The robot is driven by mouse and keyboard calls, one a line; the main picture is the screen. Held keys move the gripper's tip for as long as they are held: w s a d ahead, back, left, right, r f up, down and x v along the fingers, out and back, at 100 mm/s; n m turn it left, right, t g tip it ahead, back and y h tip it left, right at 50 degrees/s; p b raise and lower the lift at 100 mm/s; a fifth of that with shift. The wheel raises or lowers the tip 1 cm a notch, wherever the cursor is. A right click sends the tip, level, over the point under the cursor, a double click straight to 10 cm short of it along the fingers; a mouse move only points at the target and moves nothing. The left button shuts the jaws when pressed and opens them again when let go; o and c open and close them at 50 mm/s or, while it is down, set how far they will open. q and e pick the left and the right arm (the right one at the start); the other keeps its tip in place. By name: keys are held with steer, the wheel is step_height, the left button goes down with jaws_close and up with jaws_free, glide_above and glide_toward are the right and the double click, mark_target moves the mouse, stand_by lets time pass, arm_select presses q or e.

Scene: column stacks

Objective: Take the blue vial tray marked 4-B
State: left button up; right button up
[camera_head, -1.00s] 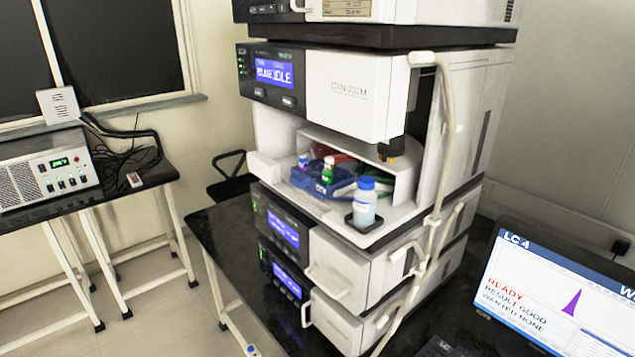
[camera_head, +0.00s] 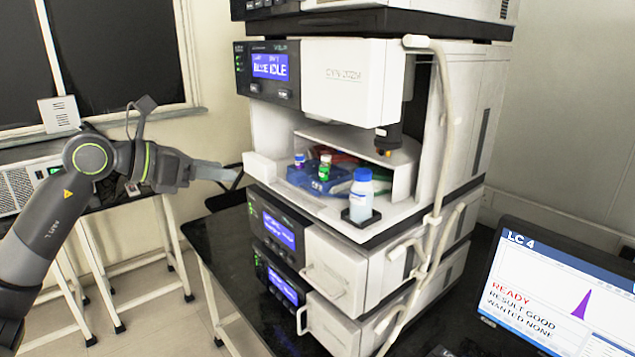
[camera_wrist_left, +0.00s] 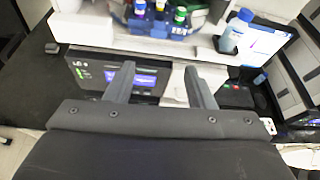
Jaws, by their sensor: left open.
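The blue vial tray (camera_head: 312,183) sits in the open bay of the middle unit of the instrument stack, with a purple-capped and a green-capped vial standing in it. A small pale mark shows on its front, too small to read surely. The tray also shows at the top of the left wrist view (camera_wrist_left: 172,28), partly cut off, with several capped vials. My left gripper (camera_head: 222,172) is open and empty, left of the bay and apart from the tray. In the left wrist view its two fingers (camera_wrist_left: 162,82) point toward the stack, below the tray. My right gripper is not in view.
A blue-capped bottle (camera_head: 361,200) stands in a black holder at the bay's front right corner. Red and green items lie behind the tray. The unit's display (camera_head: 270,67) reads "BLUE IDLE". A pale hose (camera_head: 440,130) runs down the stack's right front. A monitor (camera_head: 550,290) stands at right.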

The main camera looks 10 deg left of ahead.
arm_select(q)
steer(key=p, duration=0.5)
glide_toward(291, 177)
steer(key=x, duration=0.3)
steer(key=shift+w+d+f+m+y, duration=0.25)
steer(key=shift+w+d+m+y, duration=0.05)
steer(key=shift+w+y, duration=0.1)
steer(key=shift+w+d+p, duration=0.3)
steer(key=shift+d+p, duration=0.05)
steer(key=shift+p, duration=0.1)
steer(key=p+x, duration=0.2)
steer(key=x, duration=0.1)
steer(key=shift+d, duration=0.25)
steer(key=shift+w+d+f, duration=0.3)
steer(key=shift+w+f, duration=0.05)
steer(key=shift+w, duration=0.1)
steer(key=shift+a, duration=0.1)
steer(key=shift+c, duration=0.7)
steer(key=c, duration=0.8)
